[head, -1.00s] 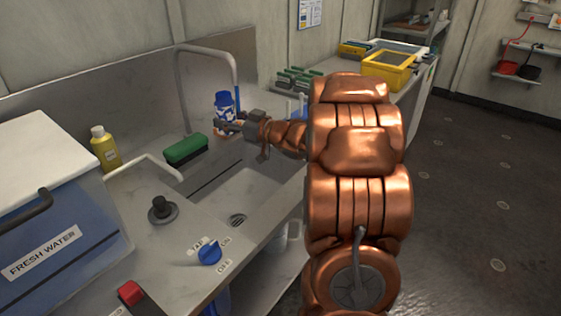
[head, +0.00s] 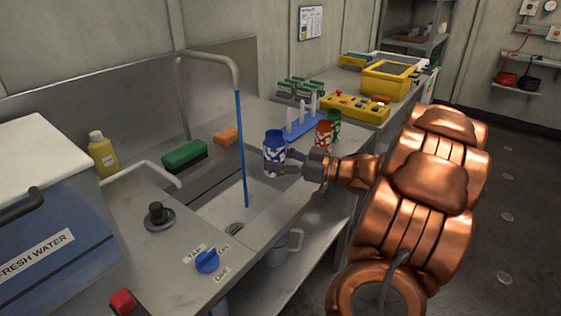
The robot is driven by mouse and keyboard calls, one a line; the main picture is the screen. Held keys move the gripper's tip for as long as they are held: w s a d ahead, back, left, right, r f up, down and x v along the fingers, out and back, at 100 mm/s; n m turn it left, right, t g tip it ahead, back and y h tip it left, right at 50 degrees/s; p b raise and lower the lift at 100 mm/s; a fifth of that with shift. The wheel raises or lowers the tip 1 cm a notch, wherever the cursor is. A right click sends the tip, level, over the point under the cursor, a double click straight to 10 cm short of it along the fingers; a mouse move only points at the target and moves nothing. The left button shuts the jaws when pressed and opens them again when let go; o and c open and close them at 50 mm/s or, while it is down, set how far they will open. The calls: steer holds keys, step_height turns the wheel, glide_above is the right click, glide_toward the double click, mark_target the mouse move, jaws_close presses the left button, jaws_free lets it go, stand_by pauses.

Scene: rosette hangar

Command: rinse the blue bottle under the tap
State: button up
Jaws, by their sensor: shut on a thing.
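My gripper (head: 285,163) is shut on the blue bottle (head: 274,148), which has white markings and is held roughly upright above the right part of the sink. The tap (head: 208,53) is a grey bent pipe, and a thin blue stream of water (head: 241,150) runs from its spout down into the sink (head: 215,208). The bottle appears to the right of the stream, apart from it in the picture. The blue tap knob (head: 207,261) stands on the front counter between its ON and OFF labels.
A green brush (head: 185,153) and an orange sponge (head: 227,136) lie behind the sink. A yellow bottle (head: 102,155) stands at left. A blue pegged rack (head: 300,127), red bottle (head: 324,134), green bottle (head: 334,121) and yellow control box (head: 353,106) stand along the counter beyond my gripper.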

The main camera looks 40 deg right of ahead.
steer(key=w+p, duration=0.2)
steer(key=w, duration=1.3)
steer(key=shift+a, duration=0.25)
steer(key=o, duration=0.4)
steer(key=c, duration=0.4)
